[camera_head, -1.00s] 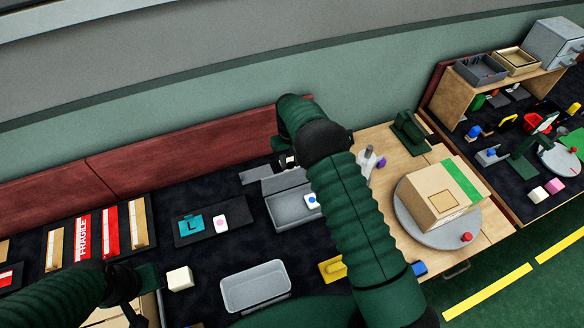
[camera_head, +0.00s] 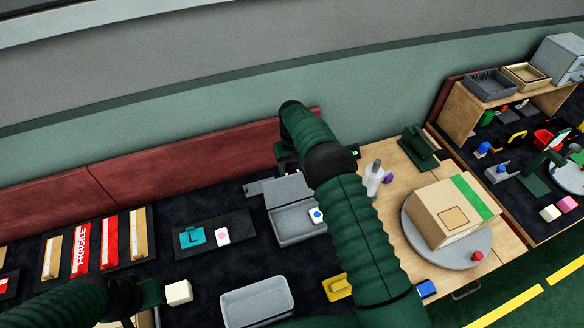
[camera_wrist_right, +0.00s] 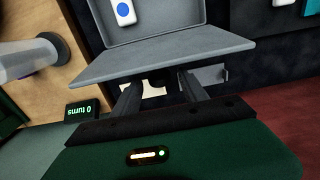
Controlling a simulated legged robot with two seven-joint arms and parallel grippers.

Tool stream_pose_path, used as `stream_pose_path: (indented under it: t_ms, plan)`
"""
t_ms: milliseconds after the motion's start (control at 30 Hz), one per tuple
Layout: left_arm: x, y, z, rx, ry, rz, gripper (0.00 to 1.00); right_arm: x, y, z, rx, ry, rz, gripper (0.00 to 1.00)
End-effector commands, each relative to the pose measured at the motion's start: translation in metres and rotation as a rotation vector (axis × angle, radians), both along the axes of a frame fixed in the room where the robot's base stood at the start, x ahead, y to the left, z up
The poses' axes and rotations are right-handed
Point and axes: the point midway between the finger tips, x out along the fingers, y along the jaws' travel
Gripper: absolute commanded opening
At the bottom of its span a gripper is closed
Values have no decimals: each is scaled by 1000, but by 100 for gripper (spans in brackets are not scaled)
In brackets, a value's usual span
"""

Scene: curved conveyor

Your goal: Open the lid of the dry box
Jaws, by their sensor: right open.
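The dry box (camera_head: 298,238) is a grey open-topped box on the dark mat. Its grey lid (camera_head: 287,190) stands raised and tilted at the back edge, so the inside shows. A white piece with a blue dot (camera_head: 316,215) sits inside; the box (camera_wrist_right: 190,12) also shows in the right wrist view. My right gripper (camera_wrist_right: 160,88) is open, its fingers just behind the lid (camera_wrist_right: 160,60); I cannot tell whether they touch it. In the head view my right arm hides much of that gripper. My left gripper (camera_head: 150,293) is at the lower left, away from the box; its jaws are unclear.
An empty grey tray (camera_head: 257,302) lies in front of the box. A teal L piece (camera_head: 192,237) is on a dark board to the left. A bottle (camera_head: 373,178) and a carton (camera_head: 452,210) on a turntable stand to the right. A red ledge (camera_head: 160,177) runs behind.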

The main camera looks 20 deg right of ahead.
Motion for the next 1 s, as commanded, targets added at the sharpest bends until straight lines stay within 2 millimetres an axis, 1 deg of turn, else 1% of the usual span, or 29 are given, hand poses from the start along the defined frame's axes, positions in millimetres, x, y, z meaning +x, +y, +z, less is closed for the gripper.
stream_pose_path:
  t_ms: [67, 167, 267, 500, 600, 700, 833, 1000]
  plan:
    - [0, 0, -1, 0, 0, 0, 28, 0, 0, 3, 0, -1, 0, 51]
    - [0, 0, -3, 0, 0, 0, 28, 1, 0, 16, 0, -3, 0, 51]
    - [0, 0, -7, 0, 0, 0, 28, 2, -1, 40, 0, -5, 1, 51]
    - [0, 0, -12, 0, 0, 0, 28, 2, -1, 112, -1, -4, 0, 51]
    - [0, 0, -11, 0, 0, 0, 28, 3, -1, 137, 0, -3, 0, 51]
    - [0, 0, -8, 0, 0, 0, 28, 3, -1, 156, 1, -1, 0, 51]
    - [0, 0, -8, 0, 0, 0, 28, 2, -1, 166, 1, 1, 0, 51]
    - [0, 0, -8, 0, 0, 0, 28, 2, -1, 167, 1, 2, 0, 51]
